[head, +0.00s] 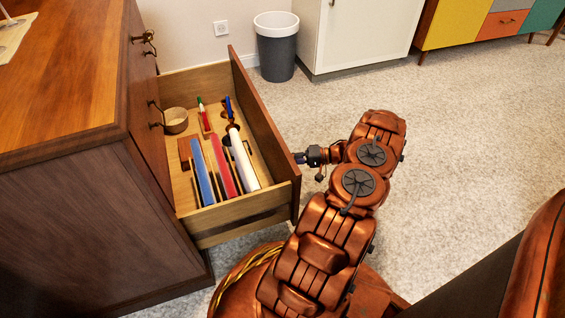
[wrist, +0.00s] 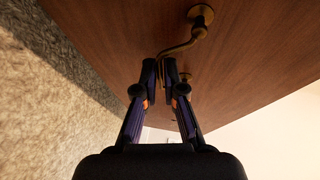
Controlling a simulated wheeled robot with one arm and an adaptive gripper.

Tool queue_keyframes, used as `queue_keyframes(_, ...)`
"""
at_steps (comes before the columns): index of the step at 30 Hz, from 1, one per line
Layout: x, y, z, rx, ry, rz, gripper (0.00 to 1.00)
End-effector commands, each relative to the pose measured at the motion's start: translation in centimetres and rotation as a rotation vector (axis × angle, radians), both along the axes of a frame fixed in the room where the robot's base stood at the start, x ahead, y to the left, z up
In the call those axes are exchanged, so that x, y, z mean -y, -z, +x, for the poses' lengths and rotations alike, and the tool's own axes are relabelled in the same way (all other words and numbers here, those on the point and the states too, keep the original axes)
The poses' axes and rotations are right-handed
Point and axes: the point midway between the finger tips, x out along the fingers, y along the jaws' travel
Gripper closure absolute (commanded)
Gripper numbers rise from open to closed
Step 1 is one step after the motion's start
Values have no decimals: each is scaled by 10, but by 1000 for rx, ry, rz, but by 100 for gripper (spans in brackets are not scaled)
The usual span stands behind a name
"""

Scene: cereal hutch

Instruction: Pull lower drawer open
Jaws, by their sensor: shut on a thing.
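The lower drawer (head: 266,135) of the wooden hutch stands pulled well out in the head view. Its open top shows the contents inside. My gripper (head: 301,158) is at the outer face of the drawer front, its tips partly hidden by the front's edge. In the wrist view the drawer front (wrist: 110,35) fills the upper part. There a curved brass handle (wrist: 185,46) runs from a round mount down between the fingertips. My gripper (wrist: 167,70) is shut on this handle.
Inside the drawer lie a blue bar (head: 202,172), a red bar (head: 222,165), a white roll (head: 243,158) and a round cup (head: 175,121). A grey bin (head: 277,52) and a white cabinet (head: 362,35) stand behind. The carpet (head: 470,130) at right is clear.

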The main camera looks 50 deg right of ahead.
Motion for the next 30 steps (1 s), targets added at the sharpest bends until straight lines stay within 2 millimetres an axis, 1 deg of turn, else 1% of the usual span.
queue_keyframes(1,3,0,1,1,-3,-5,100)
queue_keyframes(6,7,0,1,0,-13,-3,100)
queue_keyframes(21,8,0,1,0,-19,-2,100)
queue_keyframes(22,8,0,1,0,-19,-2,89)
queue_keyframes(28,8,0,1,0,-19,-1,68)
queue_keyframes(30,8,0,0,0,-19,-1,67)
